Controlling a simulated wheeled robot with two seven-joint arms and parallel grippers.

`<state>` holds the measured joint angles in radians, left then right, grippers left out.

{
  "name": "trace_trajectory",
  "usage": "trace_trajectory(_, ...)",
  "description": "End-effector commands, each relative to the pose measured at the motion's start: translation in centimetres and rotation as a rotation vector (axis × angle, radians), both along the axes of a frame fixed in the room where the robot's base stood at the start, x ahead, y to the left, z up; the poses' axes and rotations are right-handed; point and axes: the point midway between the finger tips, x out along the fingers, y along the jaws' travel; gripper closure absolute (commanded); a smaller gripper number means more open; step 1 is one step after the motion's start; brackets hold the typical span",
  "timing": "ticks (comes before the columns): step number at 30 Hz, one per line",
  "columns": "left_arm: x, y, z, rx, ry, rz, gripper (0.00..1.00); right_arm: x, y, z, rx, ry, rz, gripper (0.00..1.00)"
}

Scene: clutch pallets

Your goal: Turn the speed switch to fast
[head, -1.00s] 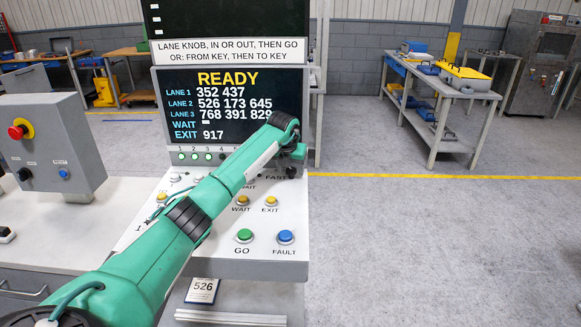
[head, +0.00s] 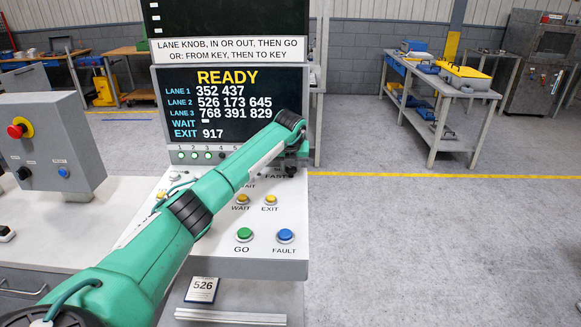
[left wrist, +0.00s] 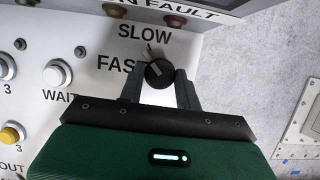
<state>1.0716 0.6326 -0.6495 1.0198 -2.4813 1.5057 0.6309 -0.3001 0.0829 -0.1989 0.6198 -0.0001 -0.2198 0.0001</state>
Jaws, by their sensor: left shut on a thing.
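The speed switch (left wrist: 158,74) is a round black knob with a pale pointer bar, beside the words SLOW and FAST on the white panel. In the left wrist view the pointer slants up and left; its exact setting is hard to tell. My left gripper (left wrist: 160,86) is shut on the knob, one dark finger on each side. In the head view the left gripper (head: 291,167) is at the panel's upper right, above the FAST label, and the knob is hidden there. My right gripper is not in view.
The console panel (head: 212,267) also carries a green GO button (head: 244,234), a blue FAULT button (head: 285,236) and yellow WAIT and EXIT buttons. The screen (head: 232,104) behind reads READY. A grey box (head: 52,140) with a red button stands left. Open floor lies right.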

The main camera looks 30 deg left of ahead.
Motion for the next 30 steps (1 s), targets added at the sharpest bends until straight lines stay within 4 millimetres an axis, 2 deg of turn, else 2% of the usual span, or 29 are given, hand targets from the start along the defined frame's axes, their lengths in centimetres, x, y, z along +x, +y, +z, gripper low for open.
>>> trace_trajectory(18,0.4,-0.3,0.1,0.001,-0.002,0.560,0.89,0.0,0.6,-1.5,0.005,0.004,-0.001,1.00)
trace_trajectory(30,0.5,-0.3,0.1,0.000,-0.003,0.767,0.89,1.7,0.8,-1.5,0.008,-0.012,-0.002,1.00)
